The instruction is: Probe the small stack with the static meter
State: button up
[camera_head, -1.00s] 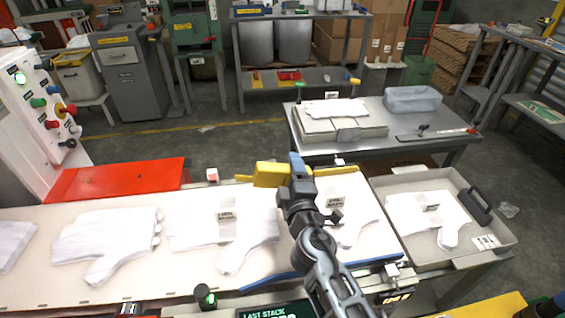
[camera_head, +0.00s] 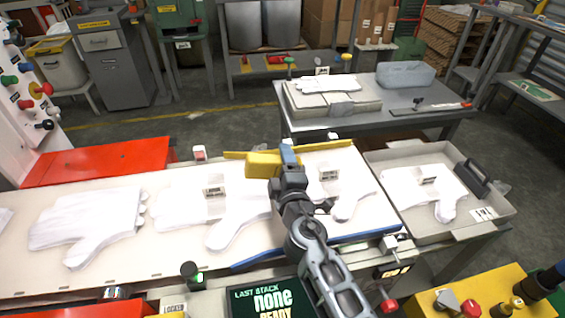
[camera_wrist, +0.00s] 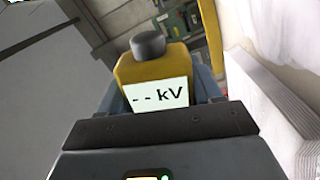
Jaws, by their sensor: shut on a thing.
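My gripper (camera_head: 287,158) is shut on the yellow static meter (camera_head: 262,164), above the back part of the light belt. In the wrist view the meter (camera_wrist: 152,68) has a dark round knob on top, and its screen reads "-- kV". White glove stacks lie on the belt: one at left (camera_head: 88,222), a labelled one in the middle (camera_head: 235,215), and a labelled one at right (camera_head: 352,192), partly behind my arm. A white layered stack edge (camera_wrist: 275,110) shows right of the meter in the wrist view. I cannot tell which stack is the small one, or any contact.
A grey tray (camera_head: 492,222) at right holds another labelled glove stack (camera_head: 425,188). A display (camera_head: 268,300) in front reads "LAST STACK none READY". A yellow strip (camera_head: 330,146) and blue strip (camera_head: 350,239) edge the belt. A back table (camera_head: 440,118) carries more gloves.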

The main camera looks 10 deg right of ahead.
jog(key=shift+r, duration=0.2)
notch_tip(320, 180, up, 7)
jog(key=p, duration=0.6)
jog(key=shift+f, duration=0.15)
